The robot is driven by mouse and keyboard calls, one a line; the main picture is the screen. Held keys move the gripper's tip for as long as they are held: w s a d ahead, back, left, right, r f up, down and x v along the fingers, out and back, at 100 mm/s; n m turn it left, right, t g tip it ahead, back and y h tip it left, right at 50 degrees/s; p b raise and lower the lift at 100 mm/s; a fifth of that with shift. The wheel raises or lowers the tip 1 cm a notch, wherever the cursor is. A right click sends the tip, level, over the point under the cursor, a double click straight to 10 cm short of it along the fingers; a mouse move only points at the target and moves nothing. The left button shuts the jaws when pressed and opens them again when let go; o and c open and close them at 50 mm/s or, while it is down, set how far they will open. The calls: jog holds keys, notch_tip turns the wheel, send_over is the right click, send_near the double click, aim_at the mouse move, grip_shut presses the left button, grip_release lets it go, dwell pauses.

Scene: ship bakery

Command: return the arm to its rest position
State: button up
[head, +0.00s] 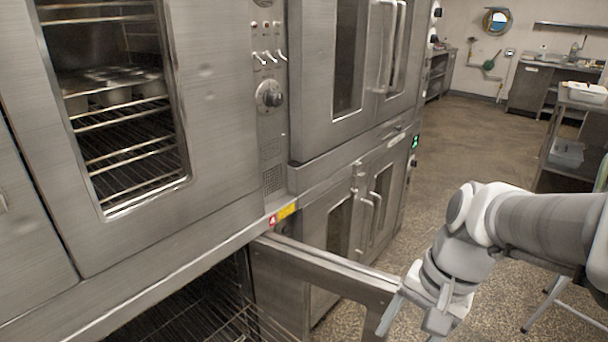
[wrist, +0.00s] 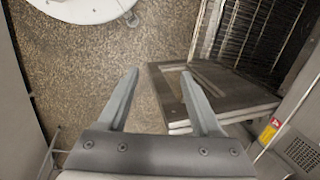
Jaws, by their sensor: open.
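My arm reaches in from the right edge of the head view, with my gripper (head: 408,332) low in the picture. In the wrist view the door (wrist: 222,92) lies behind the right finger. I cannot tell whether finger and door touch.
The upper oven (head: 215,90) is shut, with a muffin tin (head: 110,90) behind its glass. The lower oven cavity (head: 185,315) is open, with wire racks inside. More ovens stand beyond. A metal table (head: 565,108) stands at right; floor (head: 460,140) between is clear.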

notch_tip(320, 180, up, 21)
jog(key=s+n+t+h+p, duration=0.2)
jog(key=n+t+p, duration=0.3)
jog(key=p, duration=0.8)
jog(key=shift+a+n, duration=0.4)
jog(key=shift+n, duration=0.7)
jog(key=shift+c, duration=1.3)
jog(key=shift+a, duration=0.15)
